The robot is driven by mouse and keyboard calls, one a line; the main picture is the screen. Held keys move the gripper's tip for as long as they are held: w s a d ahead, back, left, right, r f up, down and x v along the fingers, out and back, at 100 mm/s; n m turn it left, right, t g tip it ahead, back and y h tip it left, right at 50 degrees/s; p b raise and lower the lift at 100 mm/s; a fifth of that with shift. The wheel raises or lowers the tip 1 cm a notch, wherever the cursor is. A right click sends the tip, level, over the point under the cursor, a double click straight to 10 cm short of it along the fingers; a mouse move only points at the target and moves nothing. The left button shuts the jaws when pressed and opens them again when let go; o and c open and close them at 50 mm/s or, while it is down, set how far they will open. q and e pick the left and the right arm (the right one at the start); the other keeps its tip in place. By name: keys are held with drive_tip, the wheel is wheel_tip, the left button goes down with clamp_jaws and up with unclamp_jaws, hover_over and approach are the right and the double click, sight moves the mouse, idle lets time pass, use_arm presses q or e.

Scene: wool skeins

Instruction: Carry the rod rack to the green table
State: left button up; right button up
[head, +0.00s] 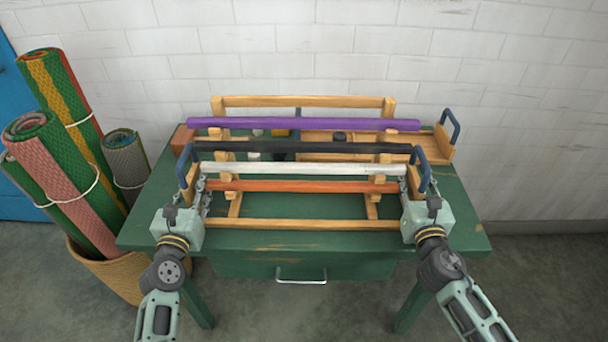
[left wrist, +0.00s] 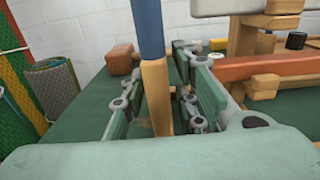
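The rod rack (head: 300,224) is a pale wooden frame on the green table (head: 465,205). It carries a purple rod (head: 300,124), a black rod (head: 300,147), a white rod (head: 300,168) and an orange rod (head: 300,186). Blue handles on wooden ends stand at its left (head: 184,163) and right (head: 424,168). My left gripper (head: 193,192) is at the left end; in the left wrist view its open fingers (left wrist: 165,90) stand either side of a wooden post (left wrist: 155,90) under a blue bar (left wrist: 148,28). My right gripper (head: 414,190) looks open at the right end; its fingers are partly hidden.
Behind the rack, a wooden tray (head: 440,152) with a blue handle stands on the table, partly hidden. An orange block (head: 182,137) is at the back left. A basket (head: 105,275) of rolled mats stands left of the table. A white wall closes the back.

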sight(189, 204)
use_arm(q)
drive_tip(key=shift+d, duration=0.1)
use_arm(e)
drive_tip(key=shift+a, duration=0.1)
use_arm(q)
drive_tip(key=shift+s+f, duration=0.1)
drive_tip(key=shift+s, duration=0.15)
drive_tip(key=s, duration=0.7)
drive_tip(key=shift+s+a, duration=0.15)
drive_tip(key=shift+a, duration=0.05)
drive_tip(key=shift+s, duration=0.1)
use_arm(e)
drive_tip(key=shift+s, duration=0.2)
drive_tip(key=s, duration=1.1)
drive_tip(key=shift+s+a, duration=0.2)
drive_tip(key=shift+s, duration=0.15)
use_arm(q)
drive_tip(key=shift+s, duration=0.1)
use_arm(e)
drive_tip(key=shift+s+f, duration=0.1)
